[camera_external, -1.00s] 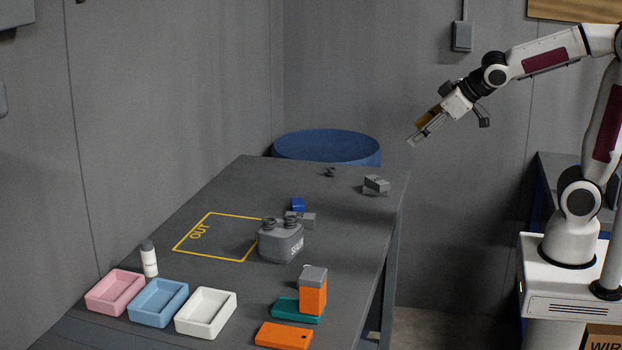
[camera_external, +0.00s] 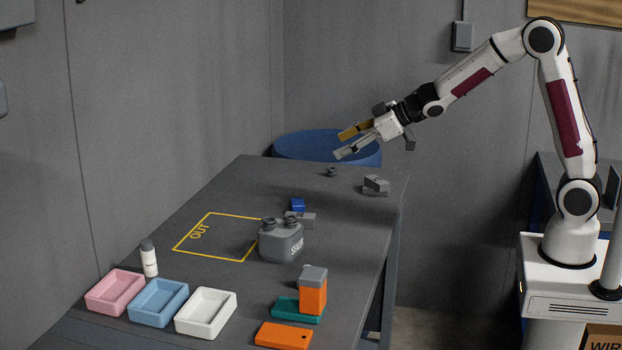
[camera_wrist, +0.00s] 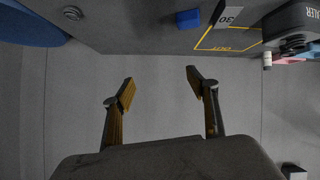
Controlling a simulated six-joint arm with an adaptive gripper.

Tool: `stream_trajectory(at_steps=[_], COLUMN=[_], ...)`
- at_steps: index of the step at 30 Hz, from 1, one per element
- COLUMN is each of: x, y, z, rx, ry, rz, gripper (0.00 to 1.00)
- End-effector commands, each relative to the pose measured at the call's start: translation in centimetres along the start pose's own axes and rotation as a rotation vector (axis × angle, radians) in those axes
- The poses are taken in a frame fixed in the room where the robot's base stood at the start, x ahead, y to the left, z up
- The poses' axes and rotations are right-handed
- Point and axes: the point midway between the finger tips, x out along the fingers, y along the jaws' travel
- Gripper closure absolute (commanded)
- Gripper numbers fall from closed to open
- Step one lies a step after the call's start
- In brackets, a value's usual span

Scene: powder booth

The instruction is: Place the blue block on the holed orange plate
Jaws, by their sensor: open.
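The blue block (camera_external: 298,204) lies on the grey table just behind a small grey block and the grey sealer container. It also shows in the wrist view (camera_wrist: 187,19), at the top, beyond my fingertips. The holed orange plate (camera_external: 284,335) lies flat at the table's near edge, with a small dark hole near its right end and nothing on it. My gripper (camera_external: 347,143) is open and empty, in the air above the far end of the table, well apart from the blue block. Its two fingers (camera_wrist: 159,85) are spread in the wrist view.
A grey sealer container (camera_external: 281,242) stands beside the yellow OUT outline (camera_external: 180,250). An orange block with a grey top (camera_external: 313,292) stands on a teal plate (camera_external: 288,310) behind the orange plate. Pink, blue and white trays (camera_external: 207,312) and a white bottle (camera_external: 149,259) are at left.

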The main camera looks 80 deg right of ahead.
Motion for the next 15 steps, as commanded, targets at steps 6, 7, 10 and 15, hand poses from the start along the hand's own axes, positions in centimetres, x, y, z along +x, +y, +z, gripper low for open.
stream_trajectory(at_steps=[6,7,10,15], x=[4.3,4.8,6.5,9.0], y=[-0.9,-1.1,-1.7,-2.9], z=[1.4,1.6,2.5,4.3], rx=[-0.007,-0.007,-0.006,0.002], ry=[0.034,0.040,0.055,0.075], rz=[-0.089,-0.103,-0.150,-0.237], gripper=[0.42,0.42,0.42,0.42])
